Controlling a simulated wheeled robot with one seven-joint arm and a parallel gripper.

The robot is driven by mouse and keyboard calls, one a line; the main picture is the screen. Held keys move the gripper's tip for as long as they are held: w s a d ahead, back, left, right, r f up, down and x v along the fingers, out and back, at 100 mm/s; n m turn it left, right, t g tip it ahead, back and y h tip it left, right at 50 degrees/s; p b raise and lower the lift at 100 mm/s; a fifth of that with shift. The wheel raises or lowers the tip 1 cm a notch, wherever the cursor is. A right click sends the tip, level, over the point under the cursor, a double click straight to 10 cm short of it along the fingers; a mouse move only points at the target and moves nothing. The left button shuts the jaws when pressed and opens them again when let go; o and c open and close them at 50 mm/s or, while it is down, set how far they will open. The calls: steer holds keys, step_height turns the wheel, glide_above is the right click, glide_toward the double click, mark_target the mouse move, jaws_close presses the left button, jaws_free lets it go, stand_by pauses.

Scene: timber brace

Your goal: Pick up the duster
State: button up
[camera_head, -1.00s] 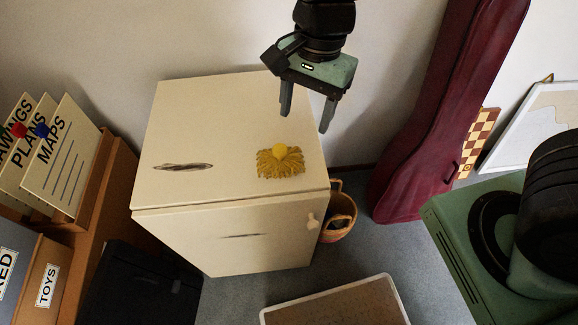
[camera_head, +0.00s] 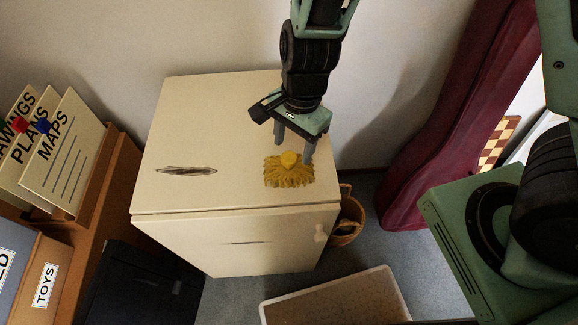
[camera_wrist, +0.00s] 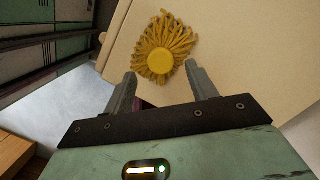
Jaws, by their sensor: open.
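The duster is a yellow mop-like head of strands with a round yellow knob (camera_head: 289,170). It lies on top of the cream cabinet (camera_head: 200,130), near its right side. My gripper (camera_head: 294,154) is open, with its fingers pointing down just behind the duster in the head view. In the wrist view the duster (camera_wrist: 162,50) shows ahead of the open fingertips of my gripper (camera_wrist: 160,80), with its knob roughly centred between them. Nothing is between the fingers. Whether a finger touches the strands I cannot tell.
A dark slot (camera_head: 186,170) marks the cabinet top left of the duster. A wicker basket (camera_head: 347,222) stands right of the cabinet, and a maroon case (camera_head: 455,110) leans behind it. A shallow tray (camera_head: 335,300) lies in front. The cabinet top's left part is clear.

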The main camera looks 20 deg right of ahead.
mark_target(289, 157)
steer(key=f, duration=0.2)
steer(key=a+f, duration=0.1)
steer(key=f, duration=0.1)
steer(key=shift+s+f, duration=0.2)
steer(key=shift+f, duration=0.15)
steer(key=c, duration=1.1)
steer(key=shift+r, duration=0.1)
step_height(289, 157, up, 10)
steer(key=shift+f+p, duration=0.1)
steer(key=shift+p, duration=0.6)
